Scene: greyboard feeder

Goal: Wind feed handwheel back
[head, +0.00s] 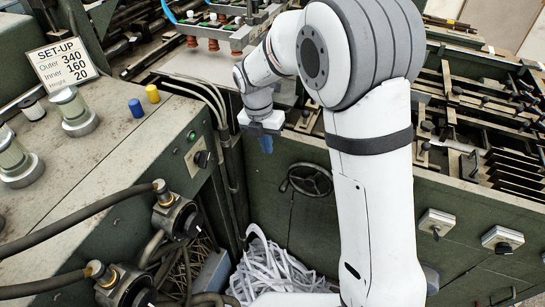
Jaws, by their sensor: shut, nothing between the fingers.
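The feed handwheel (310,179) is a dark spoked wheel on the green front panel of the machine, just left of my white upper arm. It shows nearly whole, and nothing touches it. My gripper (266,146) points down with its bluish fingers together, shut and empty. In the picture it is above and to the left of the handwheel, apart from it. I cannot tell how far it is from the panel.
A set-up card (63,62) stands on the left cabinet, near blue (136,108) and yellow (153,94) caps. Hoses and valves (177,217) fill the lower left. Paper strips (272,272) lie heaped below the handwheel. Rotary switches (436,223) sit right of my arm.

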